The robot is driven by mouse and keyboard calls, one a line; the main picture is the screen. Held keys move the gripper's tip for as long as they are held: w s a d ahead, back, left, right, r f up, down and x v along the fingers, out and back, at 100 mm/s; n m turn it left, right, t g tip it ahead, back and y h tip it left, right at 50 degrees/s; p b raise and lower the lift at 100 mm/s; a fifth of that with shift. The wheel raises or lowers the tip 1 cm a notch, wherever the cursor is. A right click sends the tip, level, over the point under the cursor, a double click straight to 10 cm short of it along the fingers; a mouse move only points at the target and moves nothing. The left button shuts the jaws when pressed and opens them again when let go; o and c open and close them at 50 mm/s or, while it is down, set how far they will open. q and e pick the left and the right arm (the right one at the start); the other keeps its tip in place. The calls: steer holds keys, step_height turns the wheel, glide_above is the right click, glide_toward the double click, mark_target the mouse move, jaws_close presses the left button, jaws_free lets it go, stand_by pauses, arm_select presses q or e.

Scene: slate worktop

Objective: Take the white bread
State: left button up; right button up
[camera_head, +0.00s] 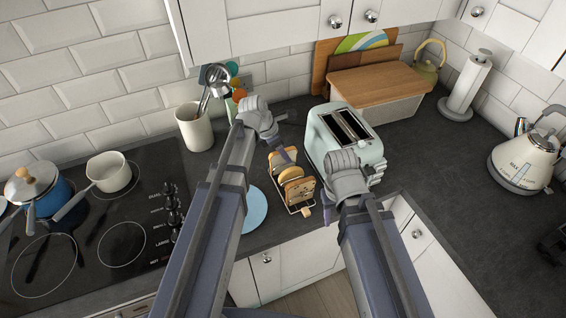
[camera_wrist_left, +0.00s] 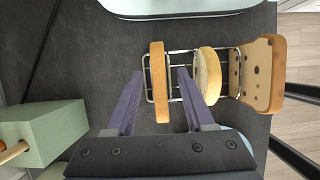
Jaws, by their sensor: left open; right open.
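A wire rack (camera_wrist_left: 176,97) holds three bread slices on edge. The slice at its left end in the left wrist view (camera_wrist_left: 159,82) is seen edge-on with a tan crust. It may be the white bread, but its face is hidden. A rounder pale slice (camera_wrist_left: 208,75) stands in the middle and a dark-spotted slice (camera_wrist_left: 264,73) at the right end. My left gripper (camera_wrist_left: 160,72) is open, with one finger on each side of the left-end slice; contact cannot be told. In the head view it is above the rack's far end (camera_head: 286,153). My right gripper (camera_head: 376,172) is open beside the toaster's front.
A pale green toaster (camera_head: 318,139) stands right of the rack. A light blue plate (camera_head: 256,208) lies left of it near the counter's front edge. A utensil crock (camera_head: 195,129) and the hob (camera_head: 120,220) are further left.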

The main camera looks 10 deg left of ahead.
arm_select(q)
steer(key=shift+f, duration=0.3)
stand_by(0.5)
jaws_close()
stand_by(0.3)
